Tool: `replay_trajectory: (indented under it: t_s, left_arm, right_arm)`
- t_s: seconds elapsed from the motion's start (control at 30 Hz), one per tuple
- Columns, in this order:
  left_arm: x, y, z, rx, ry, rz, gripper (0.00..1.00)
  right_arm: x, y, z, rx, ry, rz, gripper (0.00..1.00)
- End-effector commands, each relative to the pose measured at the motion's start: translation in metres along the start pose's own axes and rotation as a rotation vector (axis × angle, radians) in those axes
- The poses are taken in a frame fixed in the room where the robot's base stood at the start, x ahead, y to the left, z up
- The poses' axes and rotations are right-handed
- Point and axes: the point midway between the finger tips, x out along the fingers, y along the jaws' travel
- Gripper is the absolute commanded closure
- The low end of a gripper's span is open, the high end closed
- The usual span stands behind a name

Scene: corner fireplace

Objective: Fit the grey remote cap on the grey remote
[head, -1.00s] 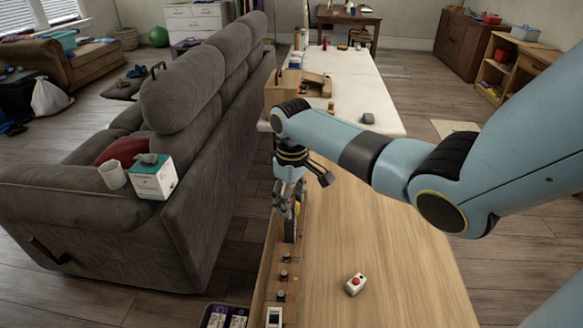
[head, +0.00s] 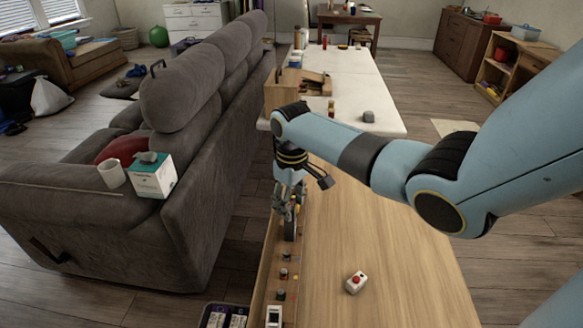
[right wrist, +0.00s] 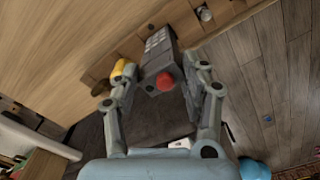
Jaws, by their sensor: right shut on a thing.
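My right gripper (head: 288,212) is low over the left edge of the wooden table, pointing down. In the right wrist view its two fingers (right wrist: 162,72) close on a dark grey piece, which I take to be the grey remote cap (right wrist: 159,63). Just beyond it is a dark grey body with pale keys, which looks like the grey remote (right wrist: 158,40). I cannot tell whether the two touch. In the head view the fingers hide most of this spot. My left gripper is out of view.
Small knobs (head: 284,274) and a white device (head: 274,316) line the table's left strip. The grey sofa (head: 200,130) is left, across a gap.

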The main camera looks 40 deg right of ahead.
Motion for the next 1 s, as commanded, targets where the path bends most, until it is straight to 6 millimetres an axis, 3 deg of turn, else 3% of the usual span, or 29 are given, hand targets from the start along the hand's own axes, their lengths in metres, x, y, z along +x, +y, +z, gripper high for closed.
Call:
replay_trajectory:
  t_s: [0.1, 0.13, 0.3, 0.67, 0.77, 1.0]
  left_arm:
    - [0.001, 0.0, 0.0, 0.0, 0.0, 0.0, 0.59]
    - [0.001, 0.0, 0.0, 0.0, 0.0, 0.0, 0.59]
    - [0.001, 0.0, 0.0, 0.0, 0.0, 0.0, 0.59]
    - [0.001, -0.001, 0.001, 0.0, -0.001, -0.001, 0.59]
    - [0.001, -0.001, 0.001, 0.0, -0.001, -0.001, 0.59]
    - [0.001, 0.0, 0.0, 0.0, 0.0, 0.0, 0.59]
  right_arm:
    - [0.002, 0.0, 0.0, 0.0, 0.0, 0.0, 0.77]
    - [0.002, 0.0, 0.0, 0.0, 0.0, 0.0, 0.51]
    - [0.002, 0.0, 0.0, 0.0, 0.0, 0.0, 0.29]
    - [-0.004, 0.001, 0.0, 0.0, 0.0, 0.001, 0.28]
    - [-0.019, 0.001, -0.001, -0.001, 0.002, 0.002, 0.28]
    - [-0.072, 0.001, -0.001, -0.001, 0.003, 0.002, 0.28]
